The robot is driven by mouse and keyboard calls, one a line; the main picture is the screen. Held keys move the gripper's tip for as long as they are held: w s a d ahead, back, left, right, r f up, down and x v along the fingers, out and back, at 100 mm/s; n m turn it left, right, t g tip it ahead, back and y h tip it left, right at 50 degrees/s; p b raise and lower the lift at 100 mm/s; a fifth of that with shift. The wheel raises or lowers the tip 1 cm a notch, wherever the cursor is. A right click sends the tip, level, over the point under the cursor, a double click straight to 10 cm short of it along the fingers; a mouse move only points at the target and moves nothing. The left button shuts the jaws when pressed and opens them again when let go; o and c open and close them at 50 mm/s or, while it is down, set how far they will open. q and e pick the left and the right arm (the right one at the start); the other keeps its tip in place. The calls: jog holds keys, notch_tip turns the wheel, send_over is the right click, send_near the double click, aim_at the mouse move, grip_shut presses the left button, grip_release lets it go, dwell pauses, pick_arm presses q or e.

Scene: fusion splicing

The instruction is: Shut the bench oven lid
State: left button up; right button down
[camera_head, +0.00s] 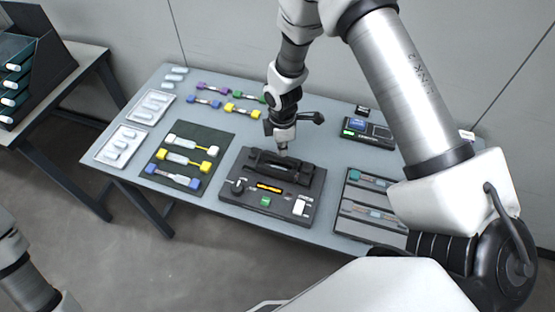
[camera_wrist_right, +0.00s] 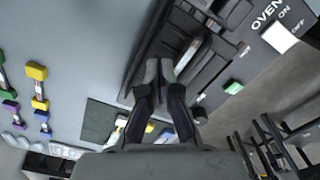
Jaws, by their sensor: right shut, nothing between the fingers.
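The bench oven (camera_head: 236,203) is a dark box near the table's front middle. It has a lit orange display, a green button and a white switch. Its black lid part (camera_head: 300,176) runs along the top toward the back; I cannot tell for sure how far it is open. My right gripper (camera_head: 284,152) points down at the lid's back edge, shut and empty; whether it touches is unclear. In the right wrist view, the gripper (camera_wrist_right: 160,70) has its fingertips together over the oven (camera_wrist_right: 222,95), beside the lid area. My left gripper is out of view.
A dark mat (camera_head: 217,143) with several coloured connectors lies left of the oven. White trays (camera_head: 118,146) lie farther left. A grey tray (camera_head: 345,220) stands to the right, and a small device (camera_head: 368,131) behind it. My right arm covers the table's right side.

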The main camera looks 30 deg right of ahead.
jog(key=shift+s+a, duration=0.1)
dwell(0.3)
notch_tip(320, 180, up, 7)
jog(key=p, duration=0.5)
jog(key=shift+w+d+p, duration=0.4)
jog(key=shift+d, duration=0.05)
